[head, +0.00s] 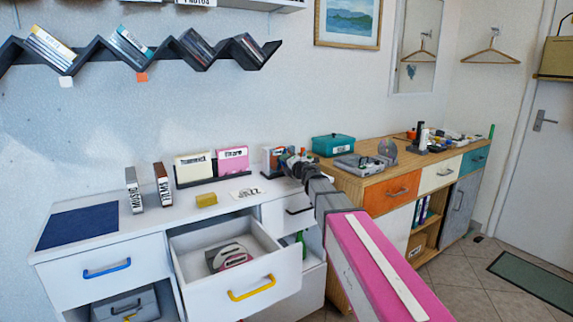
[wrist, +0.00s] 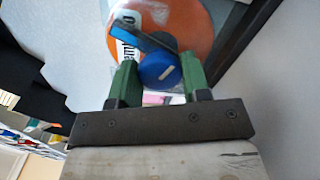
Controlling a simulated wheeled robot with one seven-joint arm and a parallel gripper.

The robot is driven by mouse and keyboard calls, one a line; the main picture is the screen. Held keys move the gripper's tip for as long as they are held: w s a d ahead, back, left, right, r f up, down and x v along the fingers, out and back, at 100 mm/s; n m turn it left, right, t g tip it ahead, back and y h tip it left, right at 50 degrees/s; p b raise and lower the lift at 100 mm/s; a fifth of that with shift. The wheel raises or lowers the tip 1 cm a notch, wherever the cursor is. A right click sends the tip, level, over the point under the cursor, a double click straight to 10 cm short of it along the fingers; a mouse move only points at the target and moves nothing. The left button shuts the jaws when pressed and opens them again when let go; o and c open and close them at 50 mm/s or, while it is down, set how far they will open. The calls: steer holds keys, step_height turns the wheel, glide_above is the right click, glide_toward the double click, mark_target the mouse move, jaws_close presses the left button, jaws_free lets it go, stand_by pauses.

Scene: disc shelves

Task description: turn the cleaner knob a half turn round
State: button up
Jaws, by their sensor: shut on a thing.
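The cleaner knob (wrist: 159,70) is round and blue, with a short pale mark on its face. It sits between the two green fingers of my gripper (wrist: 160,78) in the wrist view, and the gripper is shut on it. In the head view my gripper (head: 287,157) is at the right end of the white counter; my arm and wrist hide the knob there.
An open drawer (head: 252,293) with a few items juts out below the counter. A teal box (head: 333,145) and a grey device (head: 358,166) are on the wooden cabinet to the right.

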steer(key=m, duration=0.6)
steer(key=shift+m, duration=0.3)
stand_by(0.5)
steer(key=o, duration=0.9)
steer(key=shift+o, duration=0.2)
steer(key=v, duration=1.1)
steer(key=shift+w, duration=0.1)
